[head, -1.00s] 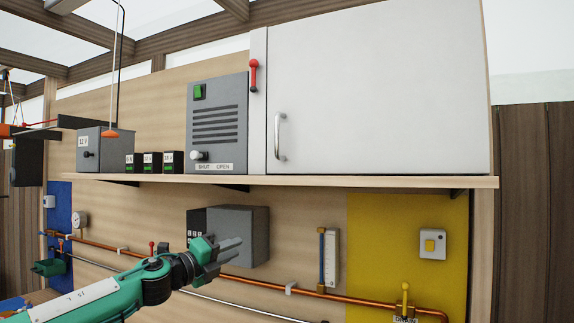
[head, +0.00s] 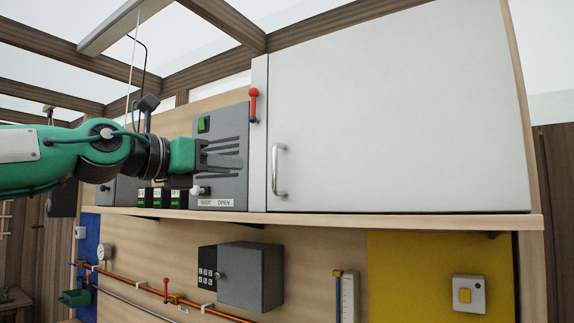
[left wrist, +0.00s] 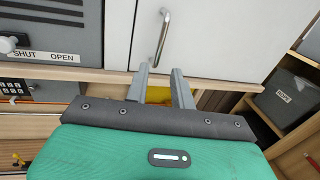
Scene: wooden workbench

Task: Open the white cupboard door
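The white cupboard door (head: 400,110) is shut above the wooden shelf. Its vertical silver bar handle (head: 279,170) is near the door's left edge. My left gripper (head: 240,158) comes in from the left, in front of the grey panel and left of the handle. In the left wrist view my left gripper (left wrist: 161,73) is open with nothing between its two fingers. The handle (left wrist: 161,40) shows just beyond the fingertips there, apart from them, on the white door (left wrist: 215,35). My right gripper is in neither view.
A grey control box (head: 222,188) marked SHUT and OPEN stands left of the cupboard, partly hidden by my gripper. A red lever (head: 253,104) is beside the door. The wooden shelf (head: 400,226) juts out below. A grey keypad box (head: 250,275) hangs under it.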

